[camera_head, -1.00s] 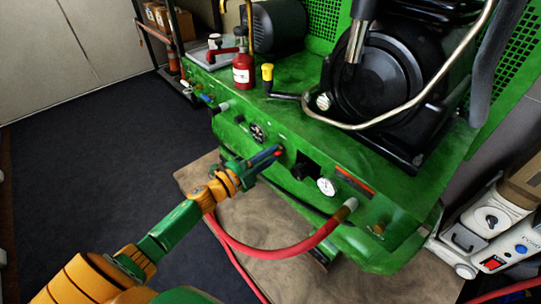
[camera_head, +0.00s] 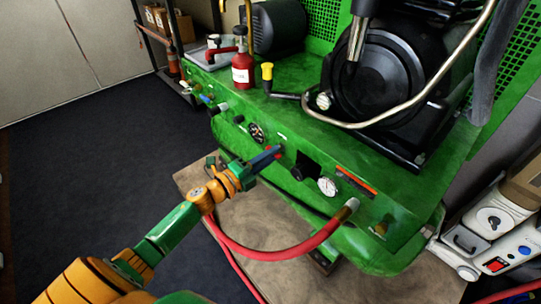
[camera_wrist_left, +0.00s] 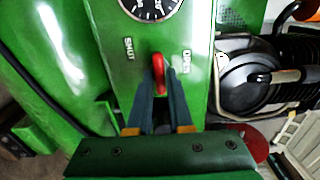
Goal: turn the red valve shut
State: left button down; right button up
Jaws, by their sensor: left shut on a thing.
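The red valve (camera_wrist_left: 158,72) is a small red handle on the green panel, seen in the left wrist view just below a dial. The word SHUT is printed to its left and OPEN to its right. The handle stands between the two words. My left gripper (camera_wrist_left: 160,92) is shut on the handle, one dark finger on each side. In the head view my left gripper (camera_head: 267,158) reaches the front panel of the green machine (camera_head: 240,180), and its fingers mostly hide the valve. My right gripper is in neither view.
A red bottle (camera_head: 242,68) stands on top. Open dark floor (camera_head: 90,180) lies to the left.

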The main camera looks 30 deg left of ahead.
pick_arm(q)
jog(key=c, duration=0.9)
grip_release()
jog(key=shift+o, duration=0.2)
jog(key=shift+s, duration=0.1)
jog(key=v, duration=0.7)
jog(key=shift+p, duration=0.3)
